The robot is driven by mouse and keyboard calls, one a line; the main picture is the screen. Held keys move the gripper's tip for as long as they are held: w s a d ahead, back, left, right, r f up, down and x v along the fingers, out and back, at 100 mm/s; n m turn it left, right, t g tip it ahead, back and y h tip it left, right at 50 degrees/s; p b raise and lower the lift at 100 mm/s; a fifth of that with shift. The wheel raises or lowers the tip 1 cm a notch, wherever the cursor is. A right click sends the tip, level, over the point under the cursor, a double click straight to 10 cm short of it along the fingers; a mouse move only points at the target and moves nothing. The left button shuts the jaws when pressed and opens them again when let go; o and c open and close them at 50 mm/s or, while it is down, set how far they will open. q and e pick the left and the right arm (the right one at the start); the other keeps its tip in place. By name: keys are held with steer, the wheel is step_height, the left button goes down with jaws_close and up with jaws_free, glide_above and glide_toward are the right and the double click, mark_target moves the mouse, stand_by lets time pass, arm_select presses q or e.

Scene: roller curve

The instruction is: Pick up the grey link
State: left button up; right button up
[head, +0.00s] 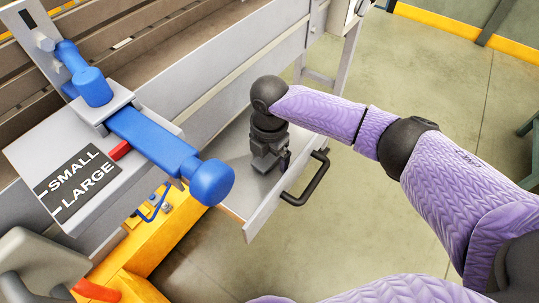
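My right gripper (268,165) comes in from the right and points down into an open grey drawer (262,219), close to its floor. The wrist hides much of the gripper, so I cannot tell whether its fingers are open or shut. I cannot make out a grey link apart from the gripper. Any link under the fingers is hidden from this view. My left gripper is not in view.
The drawer has a black handle (306,181) on its front. A machine with a blue lever (160,142) and a SMALL/LARGE plate (78,182) stands at the left. A yellow frame (165,240) lies below it.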

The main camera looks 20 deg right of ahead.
steer(key=shift+r, duration=0.1)
jaws_close()
